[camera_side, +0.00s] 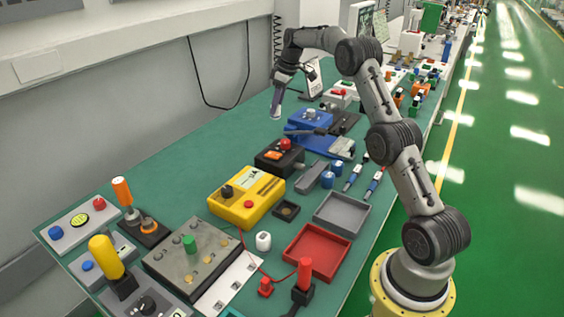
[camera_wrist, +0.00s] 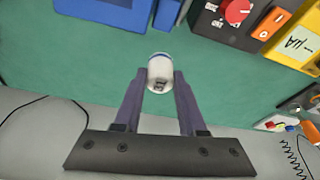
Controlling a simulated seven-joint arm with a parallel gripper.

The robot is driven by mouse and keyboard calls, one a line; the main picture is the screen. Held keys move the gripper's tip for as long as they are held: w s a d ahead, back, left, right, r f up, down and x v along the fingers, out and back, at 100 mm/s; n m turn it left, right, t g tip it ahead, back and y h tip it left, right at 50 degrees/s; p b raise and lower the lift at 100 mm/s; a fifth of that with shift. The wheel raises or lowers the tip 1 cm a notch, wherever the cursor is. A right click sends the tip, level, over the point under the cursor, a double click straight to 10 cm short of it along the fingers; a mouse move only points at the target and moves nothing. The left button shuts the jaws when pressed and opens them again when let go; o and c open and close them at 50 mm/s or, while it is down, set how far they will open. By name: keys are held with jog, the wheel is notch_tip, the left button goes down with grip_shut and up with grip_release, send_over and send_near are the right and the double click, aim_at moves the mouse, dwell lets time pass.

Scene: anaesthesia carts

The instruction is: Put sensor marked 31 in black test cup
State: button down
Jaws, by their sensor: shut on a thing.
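My gripper (camera_side: 277,105) hangs over the back of the green bench near the wall, fingers pointing down. In the wrist view its two dark fingers (camera_wrist: 159,84) are shut on a small white cylindrical sensor (camera_wrist: 160,66) with a dark mark on its face, too small to read surely. In the side view only a pale bit of it shows at the fingertips. A second white cylinder (camera_side: 263,241) stands on the bench at the front, apart from my gripper. A small black square cup (camera_side: 286,210) with a round opening sits right of the yellow meter, well away from my gripper.
The yellow meter (camera_side: 246,194), black box with a red knob (camera_side: 279,156) and blue devices (camera_side: 310,118) stand between my gripper and the cup. A grey tray (camera_side: 342,214) and red tray (camera_side: 318,253) lie at the front. The bench's back left is clear.

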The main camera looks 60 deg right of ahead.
jog(key=s+a+r, duration=0.4)
jog(key=s+a, duration=0.3)
jog(key=a, duration=0.1)
jog(key=s+a+r, duration=0.5)
jog(key=s+a, duration=0.2)
jog(key=a, duration=0.1)
jog(key=s+a+f, duration=0.3)
jog(key=s+a, duration=0.3)
jog(key=s, duration=0.4)
jog(key=s+a+f, duration=0.3)
jog(key=s+a, duration=0.3)
jog(key=s, duration=0.4)
send_near(283, 211)
jog(key=shift+w+a+f, duration=0.1)
jog(key=shift+w+f, duration=0.35)
jog(key=shift+w, duration=0.15)
jog(key=shift+s+x, duration=0.15)
jog(key=shift+x, duration=0.7)
jog(key=shift+s+x, duration=0.2)
jog(key=shift+x, duration=0.65)
jog(key=shift+f, duration=0.2)
jog(key=shift+c, duration=2.4)
grip_release()
